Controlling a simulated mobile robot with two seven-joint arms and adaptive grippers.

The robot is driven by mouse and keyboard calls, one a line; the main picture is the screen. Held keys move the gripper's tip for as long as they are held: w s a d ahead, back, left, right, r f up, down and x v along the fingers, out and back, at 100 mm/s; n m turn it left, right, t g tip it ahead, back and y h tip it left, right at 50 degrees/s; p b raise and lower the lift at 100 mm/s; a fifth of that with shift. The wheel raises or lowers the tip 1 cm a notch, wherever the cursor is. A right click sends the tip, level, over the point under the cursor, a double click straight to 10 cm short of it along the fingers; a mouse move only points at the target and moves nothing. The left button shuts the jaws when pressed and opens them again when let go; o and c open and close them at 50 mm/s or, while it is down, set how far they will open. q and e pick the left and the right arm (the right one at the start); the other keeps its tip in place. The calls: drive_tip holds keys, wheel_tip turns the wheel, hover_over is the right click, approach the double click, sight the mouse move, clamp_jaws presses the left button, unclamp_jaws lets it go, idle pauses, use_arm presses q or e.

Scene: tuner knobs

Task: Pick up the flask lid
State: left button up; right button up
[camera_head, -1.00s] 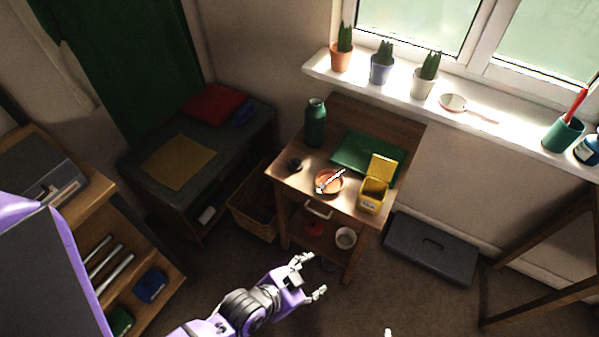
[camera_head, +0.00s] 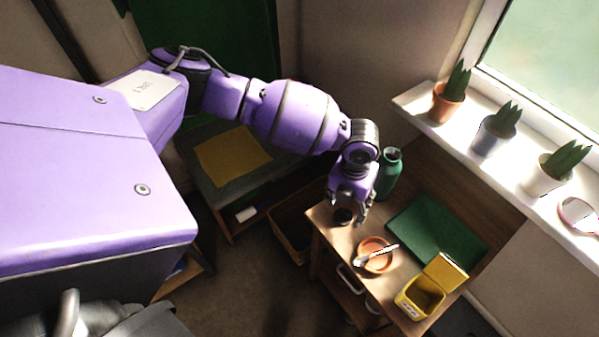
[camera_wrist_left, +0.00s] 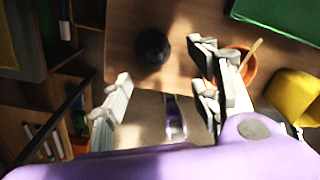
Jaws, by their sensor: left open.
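The flask lid is a small dark round cap (camera_head: 343,216) on the wooden table, near its left edge. It also shows in the left wrist view (camera_wrist_left: 153,47), lying on the bare wood. The green flask (camera_head: 388,175) stands upright behind it. My left gripper (camera_head: 348,208) is open and above the lid, with its fingers partly in front of the lid in the head view. In the left wrist view the open fingers (camera_wrist_left: 163,88) are spread with nothing between them, and the lid lies beyond them, apart from them. My right gripper does not show.
An orange dish (camera_head: 377,256) with a utensil across it sits close to the lid. A green flat item (camera_head: 436,237) and an open yellow box (camera_head: 420,297) lie farther right. Potted plants (camera_head: 497,130) stand on the windowsill. A dark low table (camera_head: 240,184) is at the left.

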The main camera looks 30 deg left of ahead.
sight(343, 211)
use_arm(q)
drive_tip(key=shift+w+a+r, duration=0.45)
drive_tip(key=shift+w+a, duration=0.1)
drive_tip(key=shift+w, duration=0.05)
drive_tip(key=shift+a+f, duration=0.15)
drive_tip(key=f, duration=0.6)
drive_tip(key=shift+s+d+f, duration=0.1)
drive_tip(key=shift+d+f, duration=0.1)
drive_tip(key=shift+f, duration=0.4)
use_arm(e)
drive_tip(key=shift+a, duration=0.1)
use_arm(q)
drive_tip(key=shift+c, duration=0.3)
drive_tip(key=shift+r, duration=0.1)
drive_tip(key=c, duration=0.9)
drive_tip(key=shift+r, duration=0.1)
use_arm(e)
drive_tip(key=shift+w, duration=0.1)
